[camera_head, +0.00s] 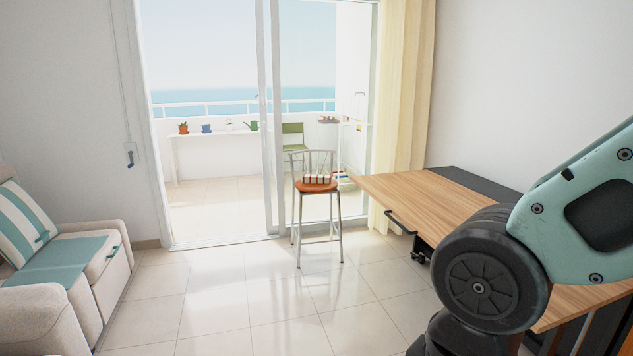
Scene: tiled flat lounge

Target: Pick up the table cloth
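I see no cloth on the bare part of the wooden table (420,200) at the right. A small folded-looking item with red, white and dark stripes (317,177) lies on the orange seat of a metal bar stool (301,187). I cannot tell for sure if it is a cloth. A flat teal cloth (62,262) lies over the seat of the pale sofa at the left. My gripper is out of view. Only links of my arm show at the right, hiding part of the table.
The pale sofa (105,298) with a striped cushion (27,224) stands at the left. Sliding glass doors (268,120) lead to a balcony with a green chair (292,133). A cream curtain (402,90) hangs behind the table.

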